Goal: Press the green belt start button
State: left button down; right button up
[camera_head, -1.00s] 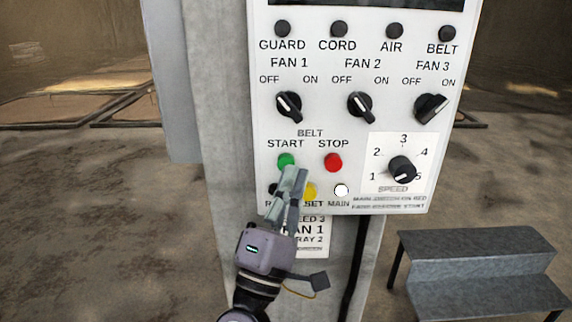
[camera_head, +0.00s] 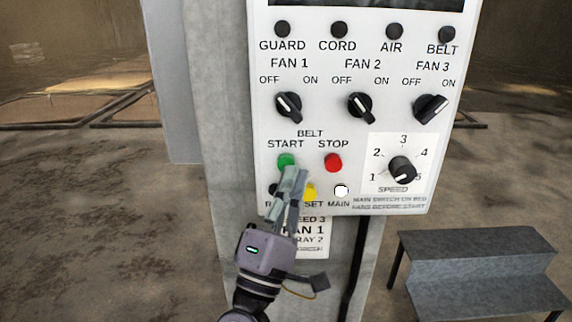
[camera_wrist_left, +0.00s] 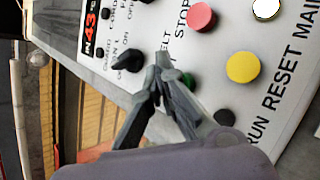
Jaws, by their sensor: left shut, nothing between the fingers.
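The green belt start button (camera_head: 286,160) sits under the word START on the white control panel (camera_head: 380,118). My left gripper (camera_head: 293,171) is shut and empty, its fingertips just below and slightly right of the green button in the head view. In the left wrist view the green button (camera_wrist_left: 188,82) shows partly behind the shut fingers (camera_wrist_left: 160,77). I cannot tell whether the tips touch it. My right gripper is not in view.
The red stop button (camera_head: 333,162) is to the right. A yellow button (camera_head: 310,192), a black button (camera_head: 273,190) and a white lamp (camera_head: 341,190) lie below. Fan knobs (camera_head: 289,105) sit above, a speed dial (camera_head: 402,170) at right. A grey step (camera_head: 478,272) stands at lower right.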

pick_arm(q)
jog(key=shift+w, duration=0.2)
jog(key=shift+w, duration=0.25)
jog(key=shift+w, duration=0.5)
dwell(0.8)
jog(key=shift+s, duration=0.95)
jog(key=s+p, duration=0.1)
jog(key=s, duration=0.4)
